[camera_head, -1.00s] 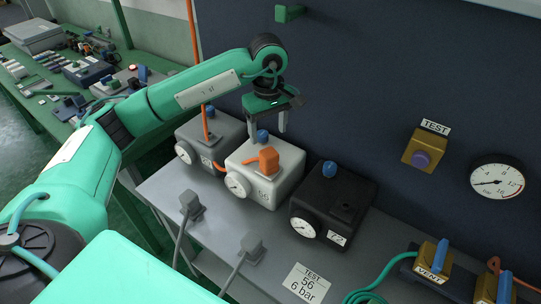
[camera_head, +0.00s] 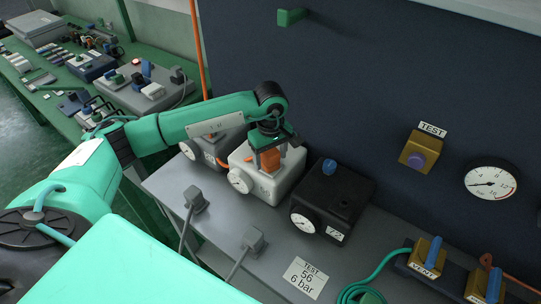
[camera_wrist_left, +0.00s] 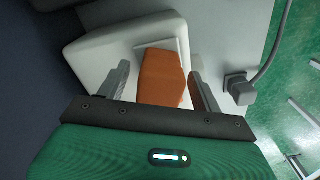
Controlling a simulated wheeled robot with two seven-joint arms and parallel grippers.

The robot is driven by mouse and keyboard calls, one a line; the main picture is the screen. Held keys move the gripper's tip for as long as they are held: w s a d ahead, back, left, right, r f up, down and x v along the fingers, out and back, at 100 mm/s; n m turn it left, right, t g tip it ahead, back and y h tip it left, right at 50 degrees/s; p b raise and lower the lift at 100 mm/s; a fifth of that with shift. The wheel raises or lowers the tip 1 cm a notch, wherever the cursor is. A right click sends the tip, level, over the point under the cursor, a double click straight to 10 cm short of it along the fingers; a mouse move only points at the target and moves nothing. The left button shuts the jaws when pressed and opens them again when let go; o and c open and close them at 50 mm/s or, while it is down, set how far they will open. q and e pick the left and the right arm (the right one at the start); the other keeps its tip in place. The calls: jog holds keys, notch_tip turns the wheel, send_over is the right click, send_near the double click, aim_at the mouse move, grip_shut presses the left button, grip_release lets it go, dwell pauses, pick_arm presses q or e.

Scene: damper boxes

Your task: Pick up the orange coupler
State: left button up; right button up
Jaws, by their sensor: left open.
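The orange coupler (camera_head: 271,158) sits on top of the white damper box (camera_head: 284,186), the middle one of three boxes on the grey bench. My left gripper (camera_head: 268,163) is lowered over the coupler. In the left wrist view, the coupler (camera_wrist_left: 162,78) stands between the two open fingers of the left gripper (camera_wrist_left: 160,85), with a gap on both sides. The white box (camera_wrist_left: 95,55) shows beneath it. In the head view the gripper hides part of the coupler. My right gripper is not in view.
A black box (camera_head: 343,195) stands to the right and a grey box (camera_head: 222,140) to the left. Two grey plugs (camera_head: 196,199) (camera_head: 252,240) with cables lie along the bench front. A test card (camera_head: 305,277) lies on the bench. A dark wall panel stands behind.

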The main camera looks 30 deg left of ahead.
pick_arm(q)
jog(key=c, duration=1.2)
